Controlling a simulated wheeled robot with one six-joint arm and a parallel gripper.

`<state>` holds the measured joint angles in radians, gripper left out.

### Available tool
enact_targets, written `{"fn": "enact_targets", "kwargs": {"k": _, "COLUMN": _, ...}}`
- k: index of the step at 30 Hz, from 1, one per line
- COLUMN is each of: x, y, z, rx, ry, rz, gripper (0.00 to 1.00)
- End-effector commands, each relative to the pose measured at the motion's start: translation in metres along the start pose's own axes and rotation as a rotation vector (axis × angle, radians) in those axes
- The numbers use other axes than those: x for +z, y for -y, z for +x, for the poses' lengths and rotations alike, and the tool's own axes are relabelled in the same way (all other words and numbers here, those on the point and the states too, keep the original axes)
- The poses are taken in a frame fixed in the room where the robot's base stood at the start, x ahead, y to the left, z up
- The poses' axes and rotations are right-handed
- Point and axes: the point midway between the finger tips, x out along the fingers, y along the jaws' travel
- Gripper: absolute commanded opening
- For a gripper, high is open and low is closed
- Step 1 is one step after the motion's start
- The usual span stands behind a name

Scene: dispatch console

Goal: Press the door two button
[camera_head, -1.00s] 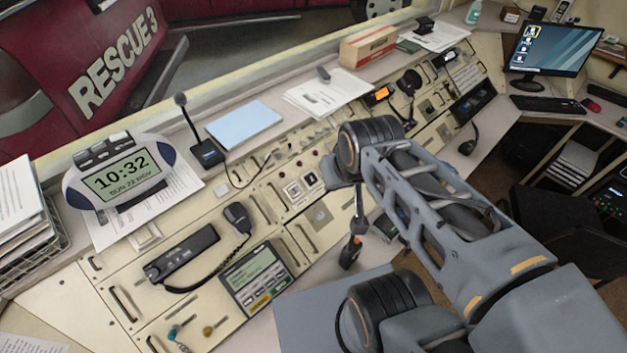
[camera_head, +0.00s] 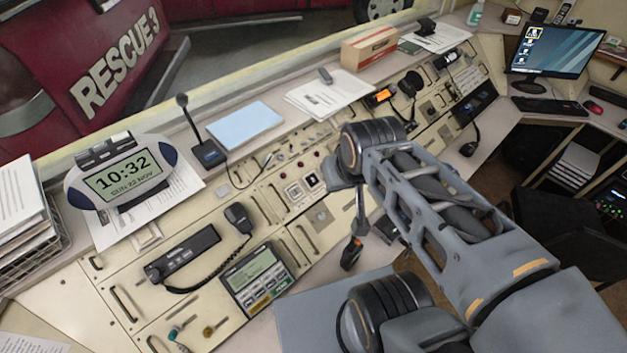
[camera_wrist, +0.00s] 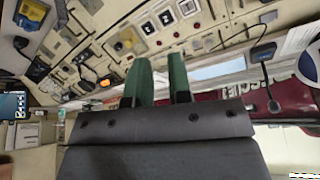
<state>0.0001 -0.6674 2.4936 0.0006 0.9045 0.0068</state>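In the wrist view, square framed buttons (camera_wrist: 147,28) also show beyond the fingers, near the top. My gripper (camera_wrist: 161,62) has two green fingers with a narrow gap between them and nothing held. It appears apart from the panel. In the head view my arm hides the fingers, just right of the buttons.
A desk microphone (camera_head: 208,153), blue pad (camera_head: 245,124) and papers (camera_head: 328,95) lie behind the panel. A clock (camera_head: 128,172), handset (camera_head: 238,218) and keypad unit (camera_head: 256,280) are to the left. A monitor (camera_head: 553,50) stands at far right.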

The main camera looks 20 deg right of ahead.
Motion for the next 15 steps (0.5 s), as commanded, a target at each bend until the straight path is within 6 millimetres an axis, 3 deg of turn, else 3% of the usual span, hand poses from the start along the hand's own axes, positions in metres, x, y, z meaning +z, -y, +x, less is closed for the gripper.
{"fn": "enact_targets", "kwargs": {"k": 6, "x": 0.0, "y": 0.0, "z": 0.0, "rx": 0.0, "ry": 0.0, "rz": 0.0, "gripper": 0.0}}
{"fn": "enact_targets", "kwargs": {"k": 15, "x": 0.0, "y": 0.0, "z": 0.0, "rx": 0.0, "ry": 0.0, "rz": 0.0, "gripper": 0.0}}
